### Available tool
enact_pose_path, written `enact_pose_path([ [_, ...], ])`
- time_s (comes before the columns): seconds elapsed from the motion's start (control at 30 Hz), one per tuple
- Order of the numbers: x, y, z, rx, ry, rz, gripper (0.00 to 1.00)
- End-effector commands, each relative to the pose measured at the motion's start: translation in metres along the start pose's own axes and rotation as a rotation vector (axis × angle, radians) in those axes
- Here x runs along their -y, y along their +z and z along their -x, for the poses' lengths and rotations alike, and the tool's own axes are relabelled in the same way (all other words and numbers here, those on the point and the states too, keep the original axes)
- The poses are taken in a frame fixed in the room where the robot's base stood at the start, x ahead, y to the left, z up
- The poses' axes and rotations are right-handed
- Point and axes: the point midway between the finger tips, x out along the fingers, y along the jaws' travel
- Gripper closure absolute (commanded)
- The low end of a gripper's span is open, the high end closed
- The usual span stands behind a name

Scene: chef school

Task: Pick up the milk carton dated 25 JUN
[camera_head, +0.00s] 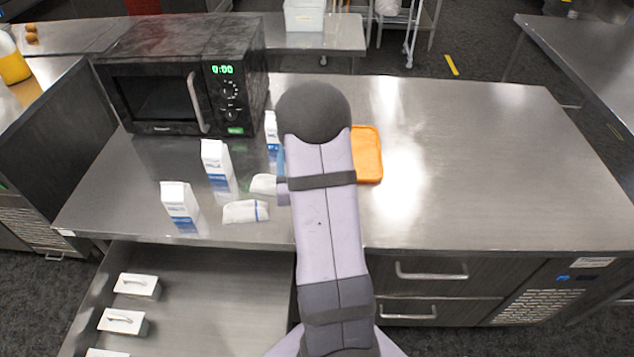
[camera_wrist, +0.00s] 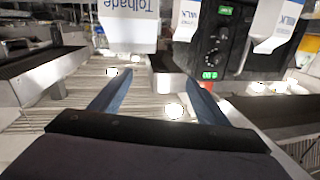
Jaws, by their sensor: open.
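Two white-and-blue milk cartons stand upright on the steel counter in the head view, one at the front left (camera_head: 180,203) and one behind it (camera_head: 215,160). A third carton (camera_head: 271,128) stands farther back by the microwave, partly hidden by my arm. In the wrist view, white carton-like shapes (camera_wrist: 128,30) (camera_wrist: 276,28) (camera_wrist: 188,18) hang in from the top edge, cut off. No date is readable in either view. My gripper (camera_wrist: 160,92) is open, with nothing between its blue fingers. In the head view my arm hides most of it.
A black microwave (camera_head: 158,100) stands at the back left. Two white items (camera_head: 245,212) (camera_head: 263,184) lie near the cartons. An orange tray (camera_head: 368,165) lies right of my arm. The counter's right side is clear. White handled pieces (camera_head: 136,286) sit at the lower left.

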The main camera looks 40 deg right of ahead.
Motion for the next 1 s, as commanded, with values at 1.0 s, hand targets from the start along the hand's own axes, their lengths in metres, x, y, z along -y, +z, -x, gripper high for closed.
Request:
enact_pose_path([
  [1.0,-0.05,0.077,0.009,-0.014,0.074,0.08,0.31],
])
